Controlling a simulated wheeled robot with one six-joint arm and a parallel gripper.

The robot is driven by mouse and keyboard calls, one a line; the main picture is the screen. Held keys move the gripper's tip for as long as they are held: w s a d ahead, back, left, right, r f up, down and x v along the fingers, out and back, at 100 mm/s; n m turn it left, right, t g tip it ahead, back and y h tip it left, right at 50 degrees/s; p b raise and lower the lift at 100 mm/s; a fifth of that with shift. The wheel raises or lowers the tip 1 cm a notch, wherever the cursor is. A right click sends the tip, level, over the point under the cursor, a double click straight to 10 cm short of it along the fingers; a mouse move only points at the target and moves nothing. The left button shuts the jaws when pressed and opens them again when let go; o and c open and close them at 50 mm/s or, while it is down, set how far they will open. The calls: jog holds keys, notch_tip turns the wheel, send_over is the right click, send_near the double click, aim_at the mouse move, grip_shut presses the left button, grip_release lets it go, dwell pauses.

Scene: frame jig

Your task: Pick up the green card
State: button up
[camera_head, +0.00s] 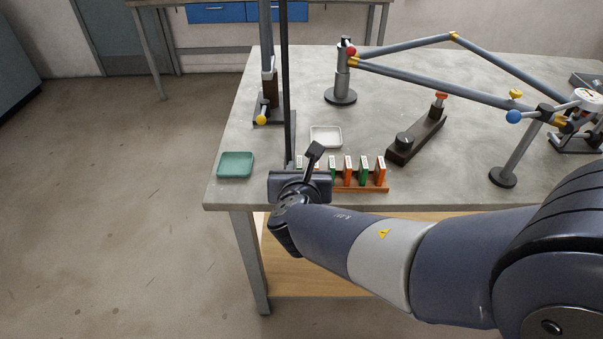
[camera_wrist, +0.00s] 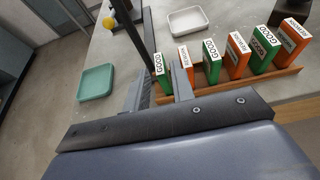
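Several green cards and orange cards stand upright in a row in an orange-brown rack (camera_head: 365,187) near the table's front edge. The green cards have white tops marked GOOD. In the wrist view, the leftmost green card (camera_wrist: 163,77) shows between the two fingers of my gripper (camera_wrist: 162,84). Other green cards (camera_wrist: 212,64) (camera_wrist: 263,50) stand farther right, alternating with orange cards (camera_wrist: 237,56). My gripper is open, its fingers apart; I cannot tell whether either touches the card. In the head view my wrist hides the rack's left end.
A green tray (camera_head: 235,165) lies left of the rack and a white tray (camera_head: 326,137) behind it. A dark upright post (camera_head: 287,90) stands close behind my gripper. A dark block with an orange knob (camera_head: 418,138) stands right.

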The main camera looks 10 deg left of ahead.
aim_at(299, 163)
jog(key=x, duration=0.4)
jog(key=shift+w+a+f+b, duration=0.1)
jog(key=shift+a+f+b, duration=0.05)
jog(key=shift+f+b, duration=0.2)
jog(key=shift+w+a+f, duration=0.1)
jog(key=shift+w+f, duration=0.05)
jog(key=shift+w, duration=0.4)
jog(key=shift+c, duration=0.3)
grip_shut()
